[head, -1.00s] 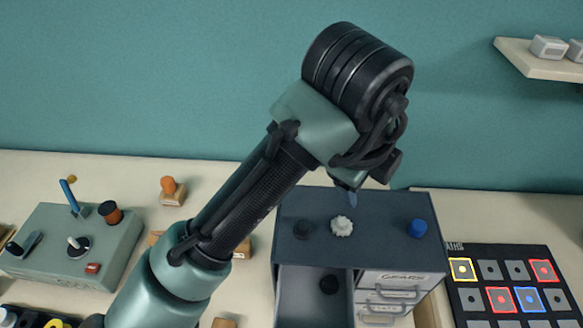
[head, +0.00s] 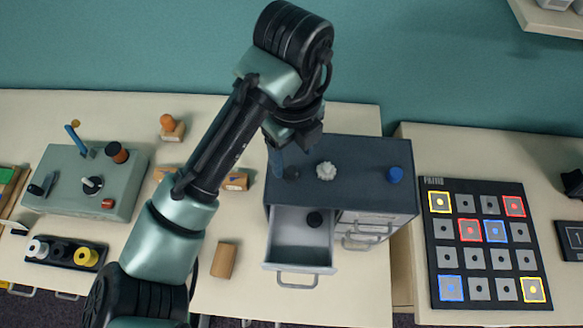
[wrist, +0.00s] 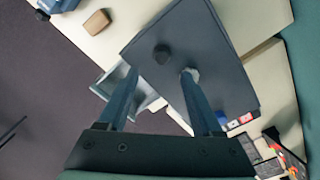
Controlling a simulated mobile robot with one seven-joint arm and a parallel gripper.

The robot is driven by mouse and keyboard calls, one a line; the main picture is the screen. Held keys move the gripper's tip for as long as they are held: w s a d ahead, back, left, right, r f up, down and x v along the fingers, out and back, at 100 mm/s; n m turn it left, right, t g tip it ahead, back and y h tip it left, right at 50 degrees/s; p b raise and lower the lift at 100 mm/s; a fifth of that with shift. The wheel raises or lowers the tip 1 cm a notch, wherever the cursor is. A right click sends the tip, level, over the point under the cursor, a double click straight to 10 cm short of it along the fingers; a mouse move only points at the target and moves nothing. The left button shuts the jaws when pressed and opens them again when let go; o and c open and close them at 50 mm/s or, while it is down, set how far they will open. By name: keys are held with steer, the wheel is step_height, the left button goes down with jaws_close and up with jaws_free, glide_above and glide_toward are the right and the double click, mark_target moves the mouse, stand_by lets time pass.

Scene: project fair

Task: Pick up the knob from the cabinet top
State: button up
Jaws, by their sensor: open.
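A dark round knob (head: 292,173) sits on the left part of the dark grey cabinet top (head: 350,152). It shows clearly in the wrist view (wrist: 162,54), between the lines of my two fingers and just beyond their tips. My gripper (head: 278,170) is open and empty above the cabinet's left side. In the head view one blue-grey finger shows just left of the knob. A white gear-like piece (head: 326,171) is right of the knob; in the wrist view the right fingertip partly covers it. A blue knob (head: 395,174) is on the right part of the top.
The cabinet's left drawer (head: 285,255) is pulled open with a dark round piece (head: 314,219) inside. A control box (head: 65,195) stands at the left, and a button panel (head: 487,255) lies right of the cabinet. Small wooden blocks (head: 224,260) lie left of the drawer.

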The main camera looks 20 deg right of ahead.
mark_target(291, 170)
steer(key=shift+w+f+p, duration=0.15)
steer(key=shift+f+p, duration=0.4)
steer(key=shift+f, duration=0.95)
steer(key=shift+w+f+p, duration=0.15)
steer(key=shift+f+p, duration=0.4)
steer(key=shift+f, duration=0.9)
jaws_close()
